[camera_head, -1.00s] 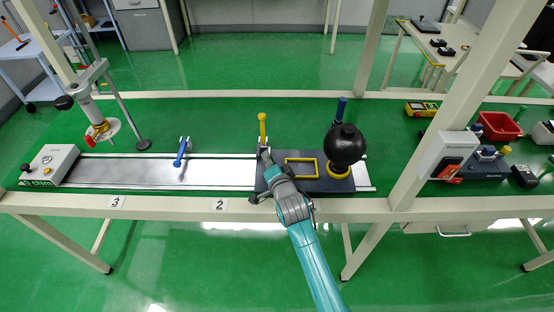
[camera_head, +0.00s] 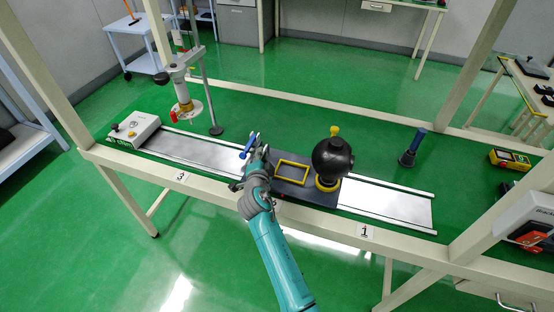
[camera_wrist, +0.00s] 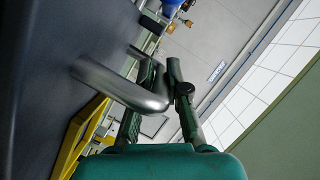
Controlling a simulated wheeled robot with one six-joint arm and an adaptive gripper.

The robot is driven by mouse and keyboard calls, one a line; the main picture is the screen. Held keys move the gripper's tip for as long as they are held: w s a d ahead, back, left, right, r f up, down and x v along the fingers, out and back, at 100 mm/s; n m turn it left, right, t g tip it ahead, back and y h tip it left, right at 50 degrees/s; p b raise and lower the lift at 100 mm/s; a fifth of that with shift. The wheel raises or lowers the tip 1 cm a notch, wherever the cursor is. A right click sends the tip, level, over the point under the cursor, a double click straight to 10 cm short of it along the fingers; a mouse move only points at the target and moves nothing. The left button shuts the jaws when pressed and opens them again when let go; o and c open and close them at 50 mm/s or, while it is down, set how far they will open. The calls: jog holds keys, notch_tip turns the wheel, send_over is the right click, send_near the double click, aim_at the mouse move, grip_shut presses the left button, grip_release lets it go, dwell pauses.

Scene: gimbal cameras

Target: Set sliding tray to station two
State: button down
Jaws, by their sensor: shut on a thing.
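The sliding tray (camera_head: 318,194) is a dark plate on a metal rail, between the 3 label (camera_head: 180,177) and the 1 label (camera_head: 364,231). It carries a yellow square frame (camera_head: 292,162) and a black ball (camera_head: 332,158) on a yellow ring. My gripper (camera_head: 256,165) is at the tray's left end, shut on its silver bar handle. The handle (camera_wrist: 125,88) shows between the fingers in the wrist view (camera_wrist: 160,90). The station 2 label is hidden, apparently behind my arm.
A blue-handled post (camera_head: 249,147) stands close to my gripper. The rail (camera_head: 390,199) is clear right of the tray. A press-like fixture (camera_head: 185,95) stands over the left end.

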jog(key=shift+w+a, duration=0.3)
jog(key=shift+a, duration=0.6)
jog(key=c, duration=1.2)
grip_release()
jog(key=shift+s, duration=0.1)
jog(key=v, duration=1.2)
